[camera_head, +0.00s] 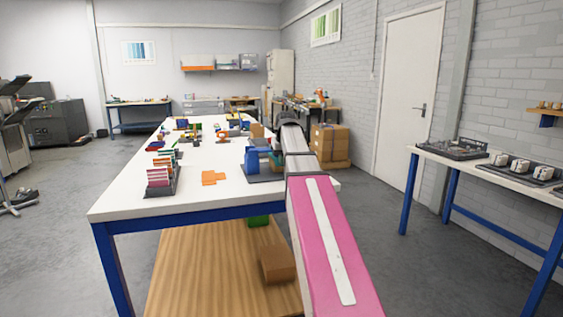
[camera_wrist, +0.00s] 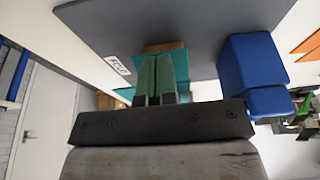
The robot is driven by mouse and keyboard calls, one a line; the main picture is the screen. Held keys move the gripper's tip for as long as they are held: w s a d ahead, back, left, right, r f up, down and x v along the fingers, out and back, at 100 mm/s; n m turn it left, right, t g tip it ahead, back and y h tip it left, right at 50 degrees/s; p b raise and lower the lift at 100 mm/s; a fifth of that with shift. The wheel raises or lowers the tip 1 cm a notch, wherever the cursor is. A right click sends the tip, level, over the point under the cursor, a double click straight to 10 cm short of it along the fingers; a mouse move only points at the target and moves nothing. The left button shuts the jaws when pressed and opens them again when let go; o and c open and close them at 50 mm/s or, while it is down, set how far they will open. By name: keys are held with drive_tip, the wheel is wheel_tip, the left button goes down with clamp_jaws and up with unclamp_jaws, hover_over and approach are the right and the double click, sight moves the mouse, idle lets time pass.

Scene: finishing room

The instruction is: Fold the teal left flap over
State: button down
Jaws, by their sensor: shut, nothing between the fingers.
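In the wrist view my gripper (camera_wrist: 158,62) is shut and empty, its two green fingers side by side. A teal flap (camera_wrist: 191,65) shows behind and beside the fingers; whether they touch it I cannot tell. A brown piece (camera_wrist: 165,46) shows at the fingertips, mostly hidden. These are by a dark grey board (camera_wrist: 200,22) with a label reading FOLD (camera_wrist: 119,67). A blue block (camera_wrist: 248,70) stands on the board beside the flap. In the head view the board (camera_head: 262,178) lies at the table's right side, with the blue block (camera_head: 256,161) on it; my arm partly covers the area.
The white table (camera_head: 215,190) also holds an orange flat piece (camera_head: 213,177), a rack of coloured cards (camera_head: 160,178) and several small items farther back. Cardboard boxes (camera_head: 330,142) stand beyond on the right. A side bench (camera_head: 490,170) stands by the right wall.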

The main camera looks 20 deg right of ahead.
drive_tip(key=shift+f, duration=0.1)
idle(0.3)
drive_tip(key=shift+w+f, duration=0.2)
drive_tip(key=shift+w, duration=0.05)
idle(0.3)
drive_tip(key=shift+w, duration=0.1)
drive_tip(key=shift+w+f, duration=0.15)
drive_tip(key=shift+w, duration=0.1)
drive_tip(key=shift+s, duration=0.15)
idle(0.5)
